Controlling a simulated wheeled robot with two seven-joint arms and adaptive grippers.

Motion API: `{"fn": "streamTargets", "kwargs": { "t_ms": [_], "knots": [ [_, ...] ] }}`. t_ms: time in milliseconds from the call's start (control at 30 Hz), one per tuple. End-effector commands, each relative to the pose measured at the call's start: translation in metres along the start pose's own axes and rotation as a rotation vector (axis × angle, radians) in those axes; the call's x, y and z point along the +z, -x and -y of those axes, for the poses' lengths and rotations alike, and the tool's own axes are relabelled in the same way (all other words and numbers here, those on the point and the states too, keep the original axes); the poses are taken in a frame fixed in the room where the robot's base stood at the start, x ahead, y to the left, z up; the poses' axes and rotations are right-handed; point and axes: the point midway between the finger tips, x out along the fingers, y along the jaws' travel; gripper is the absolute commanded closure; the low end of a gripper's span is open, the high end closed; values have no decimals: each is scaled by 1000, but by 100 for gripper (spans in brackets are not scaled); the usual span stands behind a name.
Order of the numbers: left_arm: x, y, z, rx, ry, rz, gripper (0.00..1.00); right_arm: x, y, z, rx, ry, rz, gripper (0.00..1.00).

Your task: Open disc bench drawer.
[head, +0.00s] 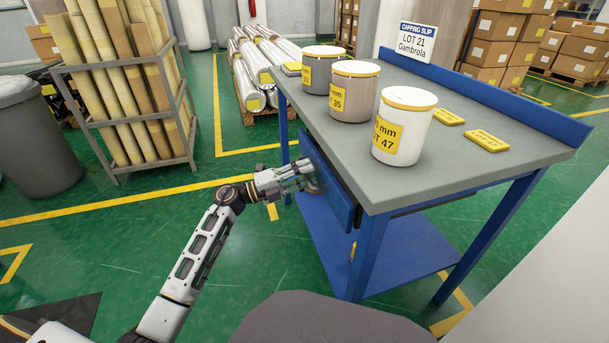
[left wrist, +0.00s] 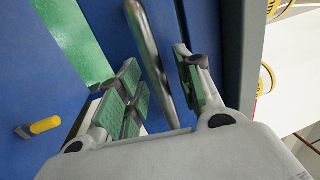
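The disc bench (head: 480,150) has a grey top and blue legs. Its blue drawer front (head: 338,200) is under the left edge of the top, close to the bench; any small gap is hard to tell. My left gripper (head: 311,178) is at this drawer front. In the left wrist view, the grey bar handle (left wrist: 150,45) runs between the spread fingers of my left gripper (left wrist: 157,68). The fingers are open on both sides of the bar, with space visible beside it. My right gripper is not in view.
Three lidded tubs stand on the bench: a white one (head: 404,128), a beige one (head: 352,92) and a grey one (head: 318,70). Yellow tags (head: 487,141) lie nearby. A rack of tubes (head: 120,90) and a bin (head: 35,140) stand left. Green floor (head: 250,240) left of the bench is clear.

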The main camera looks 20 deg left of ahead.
Motion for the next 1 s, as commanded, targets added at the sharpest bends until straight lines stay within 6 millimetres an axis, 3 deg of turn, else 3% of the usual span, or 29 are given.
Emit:
{"fn": "streamTargets", "kwargs": {
  "t_ms": [133, 400, 767, 1000],
  "knots": [
    [0, 0, 0, 0, 0, 0, 65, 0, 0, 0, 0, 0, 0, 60],
    [0, 0, 0, 0, -1, 0, 99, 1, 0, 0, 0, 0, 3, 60],
    [0, 1, 0, 1, -1, 0, 100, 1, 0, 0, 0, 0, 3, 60],
    [0, 12, 2, 3, -2, 0, 100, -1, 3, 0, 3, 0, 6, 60]
  ]
}}
